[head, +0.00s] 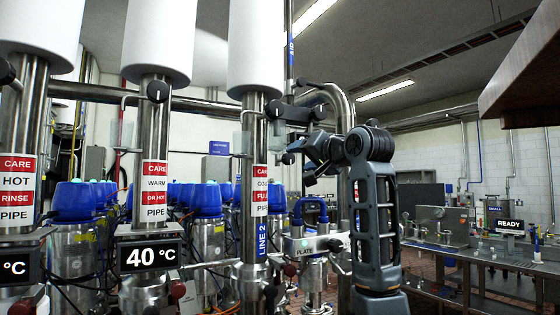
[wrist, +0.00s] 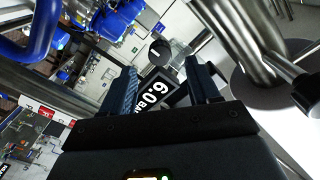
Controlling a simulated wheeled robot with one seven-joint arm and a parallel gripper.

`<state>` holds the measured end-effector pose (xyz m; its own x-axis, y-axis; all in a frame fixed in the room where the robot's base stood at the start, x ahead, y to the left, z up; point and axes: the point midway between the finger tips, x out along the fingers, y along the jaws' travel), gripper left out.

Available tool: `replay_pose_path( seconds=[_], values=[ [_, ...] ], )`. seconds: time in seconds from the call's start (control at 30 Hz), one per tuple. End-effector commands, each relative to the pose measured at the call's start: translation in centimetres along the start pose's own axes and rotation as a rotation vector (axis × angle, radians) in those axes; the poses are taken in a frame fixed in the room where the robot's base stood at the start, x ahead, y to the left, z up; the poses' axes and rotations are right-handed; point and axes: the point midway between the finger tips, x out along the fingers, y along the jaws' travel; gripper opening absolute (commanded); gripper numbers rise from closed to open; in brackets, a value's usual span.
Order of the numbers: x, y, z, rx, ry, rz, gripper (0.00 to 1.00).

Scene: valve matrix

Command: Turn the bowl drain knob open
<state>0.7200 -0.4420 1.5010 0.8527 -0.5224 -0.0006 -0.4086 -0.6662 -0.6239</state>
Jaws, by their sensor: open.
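A round black knob (wrist: 160,52) with a white pointer line shows in the wrist view, beyond and between my fingertips. No label on it can be read, so I cannot tell whether it is the bowl drain knob. My gripper (wrist: 161,82) is open and empty, with one finger on each side of the view and the knob apart from both. In the head view my gripper is small and dark beside the steel pipes, and its fingertips are hard to make out.
A black display reading 6.0 BAR (wrist: 154,92) shows between my fingers. A thick steel pipe (wrist: 245,45) runs close on the right of the wrist view. A blue tube (wrist: 42,35) is at upper left. In the head view, a steel bench (head: 480,262) stands at right.

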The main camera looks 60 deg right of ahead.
Motion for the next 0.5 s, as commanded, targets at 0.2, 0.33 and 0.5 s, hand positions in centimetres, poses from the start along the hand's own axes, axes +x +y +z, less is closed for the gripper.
replay_pose_path(
  seconds=[0.2, 0.33, 0.5],
  values=[
    [2.6, 0.0, -0.1, 0.001, -0.004, 0.003, 0.61],
    [4.7, -0.1, -0.1, 0.001, -0.004, 0.003, 0.61],
    [6.7, 0.0, -0.1, 0.0, -0.002, 0.002, 0.61]
  ],
)
